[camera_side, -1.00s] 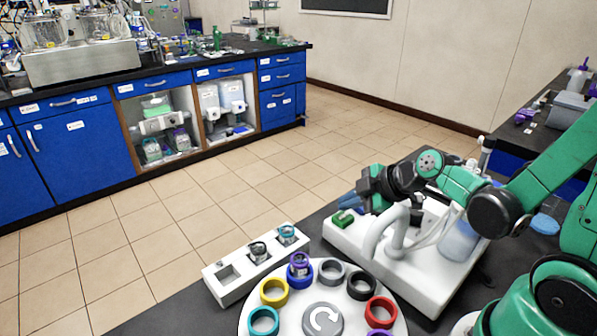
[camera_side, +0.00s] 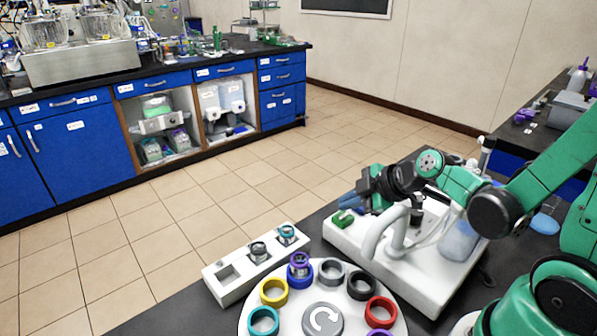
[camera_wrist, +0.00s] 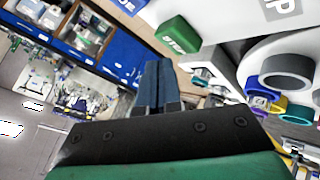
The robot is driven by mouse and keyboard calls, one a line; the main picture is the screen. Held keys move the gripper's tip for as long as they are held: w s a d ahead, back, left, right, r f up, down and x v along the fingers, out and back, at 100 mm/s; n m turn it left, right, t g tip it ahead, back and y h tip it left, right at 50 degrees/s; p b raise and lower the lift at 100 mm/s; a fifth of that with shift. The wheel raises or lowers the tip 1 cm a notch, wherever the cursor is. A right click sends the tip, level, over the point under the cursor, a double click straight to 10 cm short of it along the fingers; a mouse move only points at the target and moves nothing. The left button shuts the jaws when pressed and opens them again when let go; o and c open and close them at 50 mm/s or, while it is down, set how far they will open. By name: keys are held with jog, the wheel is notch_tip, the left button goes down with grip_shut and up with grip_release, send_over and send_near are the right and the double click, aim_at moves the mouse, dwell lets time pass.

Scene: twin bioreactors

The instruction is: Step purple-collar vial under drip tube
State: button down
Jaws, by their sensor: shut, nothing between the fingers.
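The purple-collar vial (camera_side: 300,262) stands upright in the blue ring of the white turntable (camera_side: 290,322). The white curved drip tube (camera_side: 391,225) rises from a white machine base (camera_side: 425,290) and bends down near the dark grey ring (camera_side: 360,285), away from the vial. A green button (camera_side: 342,218) lies on the base's far left corner; in the wrist view the green button (camera_wrist: 178,37) reads "STEP". My gripper (camera_side: 349,201) is above and close to that button, with blue fingers shut and empty. The wrist view shows the fingers (camera_wrist: 156,68) together, left of the button; contact cannot be told.
Yellow (camera_side: 274,292), teal (camera_side: 263,321), red (camera_side: 380,310) and other rings sit around the turntable. Blue cabinets (camera_side: 80,150) stand across the floor.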

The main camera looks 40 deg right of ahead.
aim_at(348, 218)
jog(key=shift+f, duration=0.1)
dwell(0.6)
jog(key=shift+f, duration=0.35)
jog(key=shift+r, duration=0.1)
jog(key=shift+r, duration=0.35)
dwell(0.4)
jog(key=shift+r, duration=2.5)
jog(key=shift+a, duration=0.1)
